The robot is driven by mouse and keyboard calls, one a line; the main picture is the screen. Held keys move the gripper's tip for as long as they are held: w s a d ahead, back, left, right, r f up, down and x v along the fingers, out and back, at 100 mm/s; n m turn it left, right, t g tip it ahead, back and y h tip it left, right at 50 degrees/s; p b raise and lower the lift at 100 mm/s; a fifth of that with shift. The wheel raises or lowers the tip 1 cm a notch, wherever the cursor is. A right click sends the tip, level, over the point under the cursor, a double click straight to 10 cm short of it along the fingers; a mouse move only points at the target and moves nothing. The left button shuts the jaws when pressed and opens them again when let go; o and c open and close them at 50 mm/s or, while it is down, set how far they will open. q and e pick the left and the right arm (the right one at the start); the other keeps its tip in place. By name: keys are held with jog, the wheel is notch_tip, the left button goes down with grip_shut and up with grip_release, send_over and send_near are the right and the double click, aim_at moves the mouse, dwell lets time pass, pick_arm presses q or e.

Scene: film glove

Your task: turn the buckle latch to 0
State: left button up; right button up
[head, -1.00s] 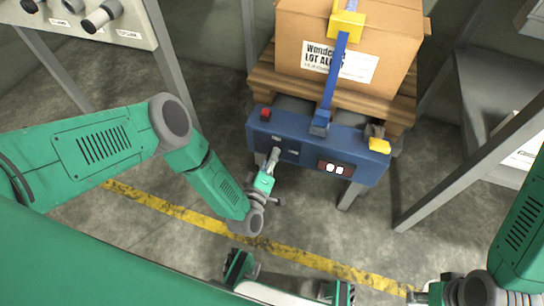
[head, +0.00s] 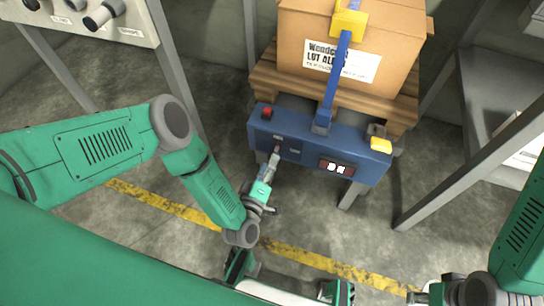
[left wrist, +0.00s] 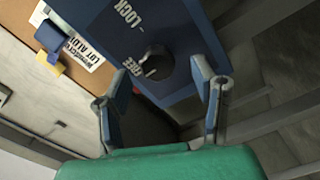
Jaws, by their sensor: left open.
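A black round knob with a white mark (left wrist: 155,62) shows in the left wrist view on the blue machine face, beside the words FREE and LOCK. I take it for the buckle latch; its mark seems to lie toward FREE. My left gripper (head: 274,156) is in front of the blue machine (head: 372,168). In the left wrist view its two blue fingers are spread, with the knob beyond and between their tips and nothing held. In the head view I cannot make out the knob near the gripper. My right gripper (head: 418,297) is only partly in view at the bottom right.
A red button (head: 267,113), a small lit display (head: 336,168) and a yellow part (head: 380,145) are on the machine. A blue strap (head: 336,85) runs to a yellow buckle (head: 349,22) on a cardboard box (head: 400,45) behind. Grey frames stand at both sides.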

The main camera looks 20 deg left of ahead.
pick_arm(q)
jog(key=s, duration=0.9)
jog(key=shift+a, duration=0.2)
jog(key=shift+w+d, duration=0.1)
jog(key=s+a+r+m+g, duration=0.4)
jog(key=s+a+m+g, duration=0.3)
jog(key=s+g, duration=0.15)
jog(key=s+a+r+m+g, duration=0.4)
jog(key=s+a+m+g, duration=0.25)
jog(key=s+g, duration=0.2)
notch_tip(320, 180, up, 14)
jog(key=p, duration=1.5)
jog(key=shift+w+d+y, duration=0.15)
jog(key=shift+w+y, duration=0.15)
